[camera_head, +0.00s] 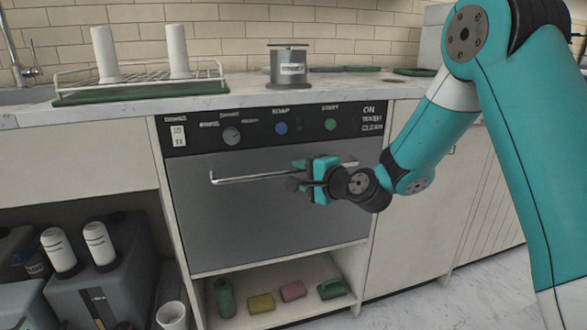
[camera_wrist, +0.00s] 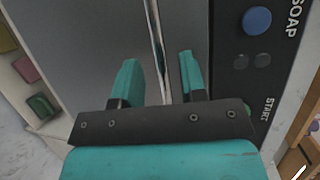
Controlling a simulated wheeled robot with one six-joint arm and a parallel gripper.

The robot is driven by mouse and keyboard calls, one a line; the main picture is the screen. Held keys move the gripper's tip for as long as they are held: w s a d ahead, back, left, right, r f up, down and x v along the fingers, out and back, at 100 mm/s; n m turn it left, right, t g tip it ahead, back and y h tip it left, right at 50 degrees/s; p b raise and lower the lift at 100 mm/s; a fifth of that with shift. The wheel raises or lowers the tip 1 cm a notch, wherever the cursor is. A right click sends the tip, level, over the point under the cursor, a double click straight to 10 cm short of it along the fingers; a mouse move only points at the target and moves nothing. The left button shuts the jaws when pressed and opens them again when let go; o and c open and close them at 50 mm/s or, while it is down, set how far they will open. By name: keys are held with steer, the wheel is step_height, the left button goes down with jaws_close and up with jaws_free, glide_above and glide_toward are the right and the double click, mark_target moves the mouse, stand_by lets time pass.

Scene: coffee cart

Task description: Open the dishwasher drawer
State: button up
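The dishwasher drawer (camera_head: 230,220) is a grey metal front below a black control panel (camera_head: 270,128); it looks closed. Its silver bar handle (camera_head: 250,178) runs across the upper front. My gripper (camera_head: 303,176) is at the right part of the handle. In the wrist view my gripper (camera_wrist: 158,80) has its two teal fingers apart, one on each side of the handle (camera_wrist: 156,40). A gap shows between each finger and the bar. I cannot tell how deep the bar sits between the fingers.
A shelf below the drawer holds a green bottle (camera_head: 224,298) and several sponges (camera_head: 292,291). Jugs (camera_head: 90,285) stand in the open bay at left. The counter (camera_head: 225,104) above carries a dish rack (camera_head: 140,82) and a grey canister (camera_head: 288,68). Floor shows at lower right.

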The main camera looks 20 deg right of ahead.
mark_target(295, 172)
steer(key=shift+x, duration=1.8)
jaws_close()
